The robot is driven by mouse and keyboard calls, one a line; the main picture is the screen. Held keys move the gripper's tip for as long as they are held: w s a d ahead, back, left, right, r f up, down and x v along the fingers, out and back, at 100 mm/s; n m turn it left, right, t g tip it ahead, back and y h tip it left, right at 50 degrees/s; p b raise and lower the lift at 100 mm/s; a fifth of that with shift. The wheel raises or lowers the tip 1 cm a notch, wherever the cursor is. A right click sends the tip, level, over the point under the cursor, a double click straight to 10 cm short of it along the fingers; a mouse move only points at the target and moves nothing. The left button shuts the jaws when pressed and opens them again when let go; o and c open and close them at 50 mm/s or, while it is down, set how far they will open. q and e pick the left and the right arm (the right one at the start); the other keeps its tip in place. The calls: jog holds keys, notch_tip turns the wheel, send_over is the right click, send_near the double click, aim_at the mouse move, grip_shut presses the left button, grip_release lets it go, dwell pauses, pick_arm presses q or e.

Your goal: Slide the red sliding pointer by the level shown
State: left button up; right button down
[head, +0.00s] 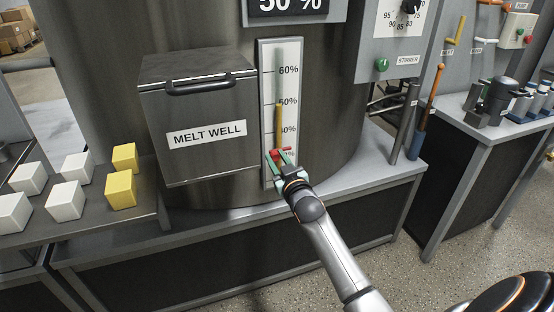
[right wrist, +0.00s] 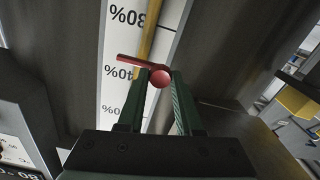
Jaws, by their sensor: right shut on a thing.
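The red sliding pointer (head: 274,156) is on the lower part of the white level gauge (head: 268,172) in the head view. A yellow level column (head: 278,125) shows above it, with its top near the second printed label from the top. My right gripper (head: 287,163) is at the pointer, shut on it. In the right wrist view the pointer's red bar and round knob (right wrist: 161,78) show at the fingertips of my right gripper (right wrist: 158,88). The gauge labels are upside down there, and the one beside the bar looks like 40%. My left gripper is not in view.
The dark metal melt well box (head: 205,150) stands close left of the gauge. A display panel (head: 290,12) above reads 50 %. White and yellow blocks (head: 121,190) sit on the left bench.

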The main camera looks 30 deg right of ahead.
notch_tip(320, 180, up, 2)
jog(key=shift+r+p, duration=0.1)
jog(key=shift+p, duration=0.55)
notch_tip(320, 180, up, 14)
jog(key=p, duration=1.3)
send_over(277, 132)
jog(key=s+a, duration=0.3)
jog(key=s, duration=0.2)
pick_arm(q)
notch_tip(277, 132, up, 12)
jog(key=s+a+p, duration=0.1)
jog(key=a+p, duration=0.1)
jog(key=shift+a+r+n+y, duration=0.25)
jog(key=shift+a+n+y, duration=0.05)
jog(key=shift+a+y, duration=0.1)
pick_arm(e)
jog(key=shift+w+a+r, duration=0.1)
jog(key=shift+a+r, duration=0.05)
jog(key=shift+r, duration=0.75)
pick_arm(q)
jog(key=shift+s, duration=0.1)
pick_arm(e)
jog(key=c, duration=0.6)
grip_release()
jog(key=shift+f, duration=0.15)
